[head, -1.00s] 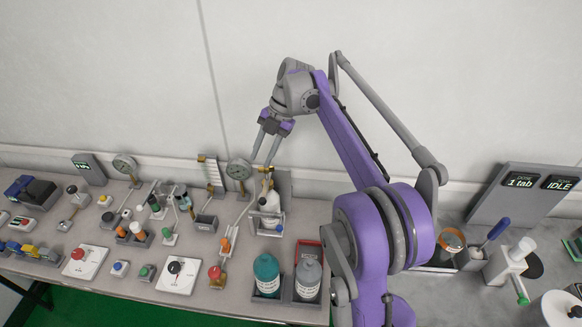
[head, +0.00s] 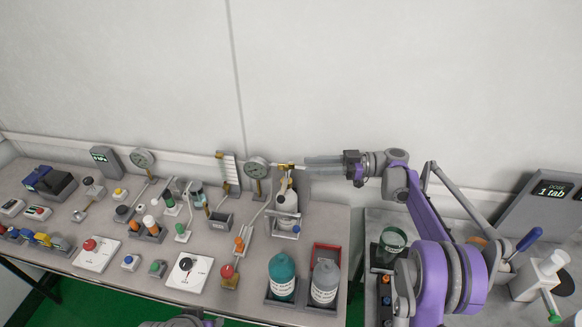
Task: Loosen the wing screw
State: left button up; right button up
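A small brass-coloured piece (head: 286,167), which looks like the wing screw, sits at the top of a stand at the back right of the left table. A white bottle-like body (head: 287,203) stands below it in a small frame. My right gripper (head: 306,164) reaches in level from the right, fingers pointing left. Its tips are close to the right side of the brass piece; I cannot tell whether they touch it. The fingers overlap in this view, so their opening is unclear. My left gripper's fingers do not show; only a bit of my own arm shows at the bottom edge.
A round dial gauge (head: 257,167) stands just left of the brass piece. A teal bottle (head: 282,277) and a grey bottle (head: 325,282) stand in front. Several switches and knobs fill the table (head: 120,283) to the left. The wall is close behind.

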aim_at(288, 166)
jog(key=a, duration=1)
jog(key=shift+s+a+p, duration=0.15)
jog(key=shift+p, duration=0.2)
grip_shut()
